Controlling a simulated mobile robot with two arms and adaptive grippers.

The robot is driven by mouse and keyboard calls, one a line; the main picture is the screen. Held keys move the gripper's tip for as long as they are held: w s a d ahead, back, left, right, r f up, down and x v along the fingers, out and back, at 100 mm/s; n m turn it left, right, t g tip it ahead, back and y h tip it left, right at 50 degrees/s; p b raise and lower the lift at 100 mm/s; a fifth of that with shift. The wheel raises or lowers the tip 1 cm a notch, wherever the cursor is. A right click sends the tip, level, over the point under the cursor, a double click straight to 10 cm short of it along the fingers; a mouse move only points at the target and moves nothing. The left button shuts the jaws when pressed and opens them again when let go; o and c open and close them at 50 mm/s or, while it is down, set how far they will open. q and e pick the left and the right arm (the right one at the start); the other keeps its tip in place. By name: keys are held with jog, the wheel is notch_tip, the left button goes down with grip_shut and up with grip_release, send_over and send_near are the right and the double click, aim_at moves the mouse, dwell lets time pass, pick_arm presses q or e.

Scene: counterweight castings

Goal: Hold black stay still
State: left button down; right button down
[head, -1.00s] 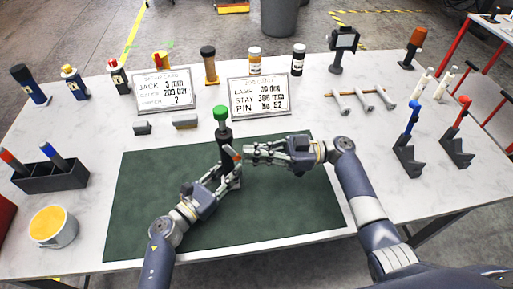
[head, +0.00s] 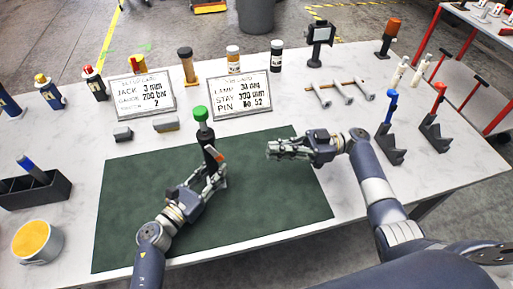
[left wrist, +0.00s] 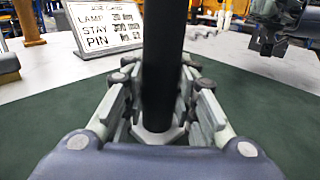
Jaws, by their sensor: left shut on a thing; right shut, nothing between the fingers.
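The black stay (head: 205,135) is a dark upright rod with a green top (head: 201,113), over the green mat (head: 120,215). My left gripper (head: 215,172) is shut around its lower part. In the left wrist view the black rod (left wrist: 163,60) stands upright between the fingers; its green top is out of that picture. I cannot tell whether its foot touches the mat. My right gripper (head: 272,149) is shut and empty, apart from the stay to its right, over the mat's upper right part.
Two sign boards (head: 142,97) (head: 240,95) stand behind the mat. A dark pen tray (head: 35,190) and a cup with yellow contents (head: 35,242) are at the left. Grey stands with blue and red tops (head: 389,145) (head: 434,130) are at the right. The mat's front is largely clear.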

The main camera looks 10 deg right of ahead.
jog(key=shift+d+f, duration=0.2)
jog(key=shift+d, duration=0.35)
jog(key=shift+d+f, duration=0.2)
jog(key=shift+d, duration=0.35)
jog(key=c, duration=2.4)
grip_release()
